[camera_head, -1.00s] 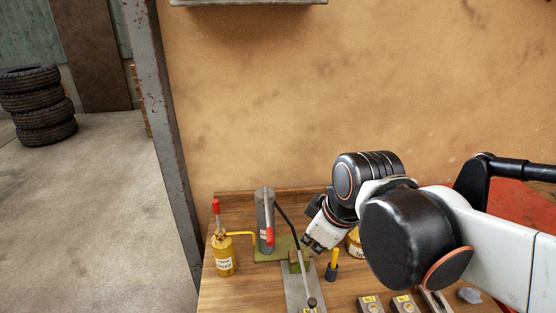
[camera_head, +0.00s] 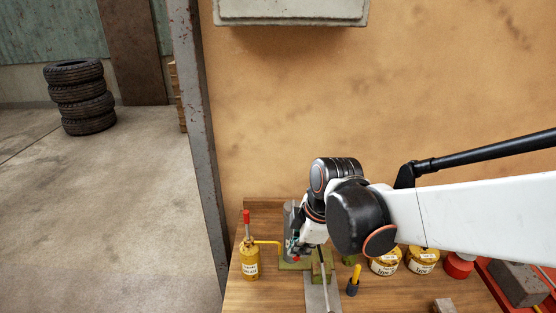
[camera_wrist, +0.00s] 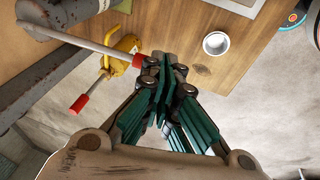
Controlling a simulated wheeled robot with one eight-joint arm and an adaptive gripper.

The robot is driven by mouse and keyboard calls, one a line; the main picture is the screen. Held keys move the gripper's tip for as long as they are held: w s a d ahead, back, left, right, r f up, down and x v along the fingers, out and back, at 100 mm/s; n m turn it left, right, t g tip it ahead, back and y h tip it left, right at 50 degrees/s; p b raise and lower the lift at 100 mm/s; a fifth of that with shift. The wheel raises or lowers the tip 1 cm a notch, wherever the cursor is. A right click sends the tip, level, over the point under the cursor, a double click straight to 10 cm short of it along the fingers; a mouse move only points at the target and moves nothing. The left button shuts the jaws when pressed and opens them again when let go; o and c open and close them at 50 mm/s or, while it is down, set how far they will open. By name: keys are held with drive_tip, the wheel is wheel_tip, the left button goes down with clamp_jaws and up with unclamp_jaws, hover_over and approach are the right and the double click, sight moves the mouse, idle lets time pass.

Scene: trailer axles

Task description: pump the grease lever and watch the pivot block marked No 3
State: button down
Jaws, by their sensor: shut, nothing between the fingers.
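My gripper (camera_head: 295,248) is shut and empty, low over the bench in front of a grey upright cylinder (camera_head: 288,215). In the wrist view, its fingertips (camera_wrist: 166,62) are close together beside the red end (camera_wrist: 139,60) of a pale lever rod (camera_wrist: 85,40). They look near or touching; I cannot tell which. A yellow can (camera_head: 249,262) with a red-tipped lever (camera_head: 246,219) stands to the left, joined by a yellow pipe to the green base (camera_head: 290,266). My arm partly hides the cylinder. No block with a readable No 3 mark is in view.
Yellow labelled jars (camera_head: 421,260) and a red-lidded one (camera_head: 459,266) stand right. A yellow-handled tool (camera_head: 354,279) is upright in front. A grey metal plate (camera_head: 318,298) lies at the front. A steel post (camera_head: 196,140) rises left of the bench (camera_head: 275,295).

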drive_tip(key=shift+w+a+r+g+p, duration=0.25)
drive_tip(key=shift+w+r+g+p, duration=0.4)
drive_tip(key=shift+p, duration=1.1)
drive_tip(key=shift+w+a+r+g+p, duration=0.3)
drive_tip(key=shift+r+g+p, duration=0.4)
drive_tip(key=shift+p, duration=1.05)
wheel_tip(320, 180, up, 12)
drive_tip(key=d, duration=0.2)
drive_tip(key=shift+s+d, duration=0.25)
drive_tip(key=shift+d, duration=0.05)
drive_tip(key=s+d+f+m+t+h+b, duration=0.1)
drive_tip(key=s+d+f+m+t+b, duration=0.2)
drive_tip(key=s+d+f+m+b, duration=0.3)
drive_tip(key=s+d+f+m+t+h+b, duration=0.1)
drive_tip(key=s+d+f+m+t+b, duration=0.3)
drive_tip(key=f+m+b, duration=0.7)
drive_tip(key=s+d+f+b, duration=0.1)
drive_tip(key=s+d+b, duration=0.1)
drive_tip(key=s+b, duration=0.1)
drive_tip(key=shift+f+m, duration=0.35)
drive_tip(key=shift+m, duration=0.05)
drive_tip(key=shift+d+t, duration=0.1)
drive_tip(key=shift+t, duration=0.15)
